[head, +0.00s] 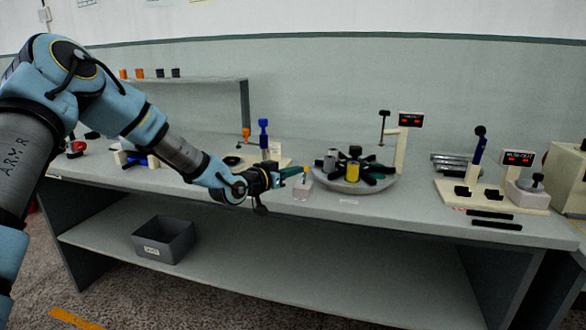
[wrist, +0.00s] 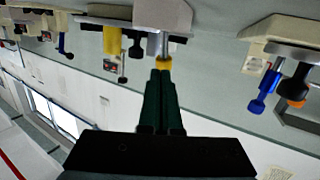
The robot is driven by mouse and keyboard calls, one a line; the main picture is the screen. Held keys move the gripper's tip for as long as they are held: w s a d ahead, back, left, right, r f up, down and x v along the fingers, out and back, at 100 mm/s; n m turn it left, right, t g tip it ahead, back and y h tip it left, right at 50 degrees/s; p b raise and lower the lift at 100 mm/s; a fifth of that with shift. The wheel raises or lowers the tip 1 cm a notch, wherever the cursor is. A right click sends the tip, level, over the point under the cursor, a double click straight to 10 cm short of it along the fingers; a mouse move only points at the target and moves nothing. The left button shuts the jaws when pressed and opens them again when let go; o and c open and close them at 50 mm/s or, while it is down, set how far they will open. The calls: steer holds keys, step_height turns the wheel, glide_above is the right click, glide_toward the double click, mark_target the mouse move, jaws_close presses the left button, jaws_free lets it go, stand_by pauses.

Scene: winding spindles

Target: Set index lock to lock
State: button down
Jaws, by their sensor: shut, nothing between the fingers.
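A small pale block with a grey stem and a yellow tip (head: 304,182) stands at the table's front edge, left of the round turntable. It looks like the index lock, but I see no readable mark for its lock position. It also shows upside down in the wrist view, with its yellow tip (wrist: 164,66) at my fingertips. My gripper (head: 290,171) is shut and empty, its green fingers (wrist: 161,80) pointing at the yellow tip. I cannot tell whether they touch it. The round grey turntable (head: 349,187) carries black radial arms, a yellow cylinder and a grey cylinder.
A cream post with a red-digit display (head: 411,120) stands behind the turntable. A blue-handled lever (head: 264,135) stands behind my gripper. At the right is a cream base (head: 486,198) with another lever and display. A grey bin (head: 163,240) sits on the lower shelf.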

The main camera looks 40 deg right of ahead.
steer(key=shift+a+f, duration=0.15)
steer(key=shift+a, duration=0.4)
steer(key=s+a+r+b, duration=0.1)
steer(key=a+b, duration=0.1)
steer(key=a, duration=0.7)
steer(key=shift+s+a, duration=0.15)
steer(key=shift+a, duration=0.2)
steer(key=w+a+f+n+t+y+p, duration=0.1)
steer(key=w+a+f+n+y, duration=0.15)
steer(key=a, duration=0.55)
steer(key=w+a+f+n+t+y, duration=0.1)
steer(key=w+a+y, duration=0.25)
steer(key=a, duration=0.55)
steer(key=w+a+f+n+t+y+p, duration=0.15)
steer(key=a+y, duration=0.25)
steer(key=a, duration=0.4)
steer(key=s+a+r+n+g+y, duration=0.1)
steer(key=s+a+n+y, duration=0.1)
steer(key=a, duration=0.6)
steer(key=s+a+r+n+g+y, duration=0.1)
steer(key=s+a+n, duration=0.3)
steer(key=a, duration=0.4)
steer(key=s+a+r+n+g+y+p, duration=0.1)
steer(key=s+a+n+g+y, duration=0.1)
steer(key=s+a, duration=0.3)
steer(key=a+n+y, duration=0.1)
steer(key=a, duration=0.2)
steer(key=shift+s+r+n, duration=0.15)
steer(key=shift+r+n, duration=0.05)
steer(key=shift+n, duration=0.2)
